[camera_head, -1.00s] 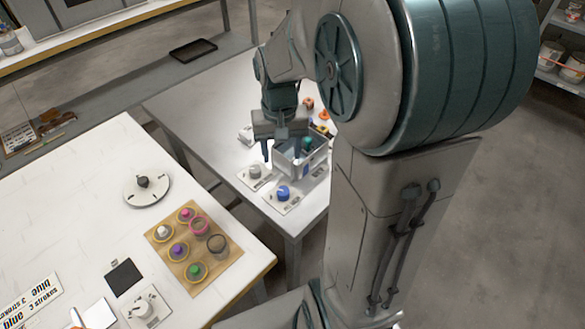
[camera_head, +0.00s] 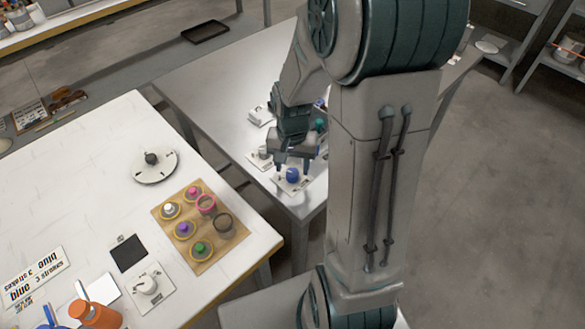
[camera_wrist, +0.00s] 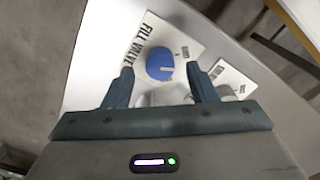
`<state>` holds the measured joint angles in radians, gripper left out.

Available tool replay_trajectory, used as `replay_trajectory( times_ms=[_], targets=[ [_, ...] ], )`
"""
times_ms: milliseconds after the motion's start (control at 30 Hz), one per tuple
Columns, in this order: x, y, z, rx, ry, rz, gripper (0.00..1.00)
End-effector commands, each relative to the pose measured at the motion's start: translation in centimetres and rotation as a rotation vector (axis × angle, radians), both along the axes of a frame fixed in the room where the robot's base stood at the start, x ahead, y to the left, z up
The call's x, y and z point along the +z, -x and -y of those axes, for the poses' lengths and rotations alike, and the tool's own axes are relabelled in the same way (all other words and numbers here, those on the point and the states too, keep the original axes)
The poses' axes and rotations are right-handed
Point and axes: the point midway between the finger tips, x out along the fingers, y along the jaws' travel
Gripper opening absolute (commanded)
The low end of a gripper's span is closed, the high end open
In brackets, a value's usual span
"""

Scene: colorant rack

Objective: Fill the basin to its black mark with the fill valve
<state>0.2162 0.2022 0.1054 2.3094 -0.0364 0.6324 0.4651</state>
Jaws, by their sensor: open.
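The fill valve is a blue knob (camera_head: 292,175) on a white plate on the grey table. In the wrist view, the blue knob (camera_wrist: 160,63) has a pale pointer line, and its plate (camera_wrist: 143,37) reads "FILL VALVE". My gripper (camera_head: 292,167) is open above the knob, pointing down. In the wrist view, the fingers of my gripper (camera_wrist: 160,80) lie to either side of the knob's near part, apart from it as far as I can tell. The basin is mostly hidden behind my arm, and its black mark does not show.
A second plate with a grey knob (camera_head: 264,152) sits just left of the valve.

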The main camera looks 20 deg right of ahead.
Motion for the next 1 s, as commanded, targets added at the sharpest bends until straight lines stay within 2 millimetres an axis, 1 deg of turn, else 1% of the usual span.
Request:
replay_trajectory(
  times_ms=[33,133,267,467,500,567,600,633,667,867,1000],
  targets=[
    [-0.7,0.0,0.0,0.0,0.0,-0.002,0.52],
    [-1.4,0.0,0.0,-0.001,-0.001,-0.001,0.52],
    [-1.7,0.0,0.0,-0.001,0.0,0.001,0.52],
    [-1.7,0.0,0.0,0.0,0.0,0.001,0.52],
    [-1.7,0.0,0.0,0.0,0.0,0.001,0.49],
    [-1.7,0.0,0.0,0.0,0.0,0.001,0.33],
    [-1.7,0.0,0.0,0.0,0.0,0.001,0.22],
    [-1.7,0.0,0.0,0.0,0.0,0.001,0.13],
    [-1.7,0.0,0.0,0.0,0.0,0.001,0.07],
    [-1.7,0.0,0.0,0.023,0.0,0.001,0.07],
    [-1.7,0.0,0.0,0.121,0.0,0.001,0.07]
  ],
)
